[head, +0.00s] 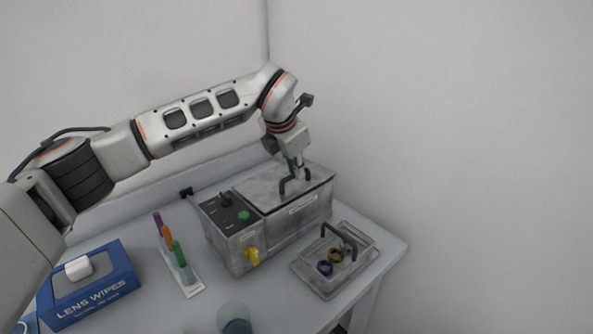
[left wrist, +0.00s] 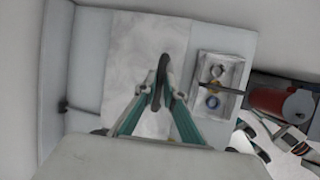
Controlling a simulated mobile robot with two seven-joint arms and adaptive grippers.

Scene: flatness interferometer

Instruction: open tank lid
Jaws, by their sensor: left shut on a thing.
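The tank (head: 283,231) is a grey metal box on the table, with a control panel on its left part. Its flat lid (head: 262,191) lies on top and looks closed. A dark arched handle (head: 287,184) stands on the lid; it also shows in the left wrist view (left wrist: 163,72). My left gripper (head: 298,176) comes down from above and is shut on the lid handle. In the left wrist view its fingertips (left wrist: 159,97) meet at the handle, with the pale lid (left wrist: 130,60) beneath. My right gripper is not in view.
A clear basket (head: 312,279) with a dark handle and small rings stands right of the tank. A pen rack (head: 187,288), a blue lens wipes box (head: 105,293) and a cup (head: 234,318) stand left and in front. Walls rise behind the table.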

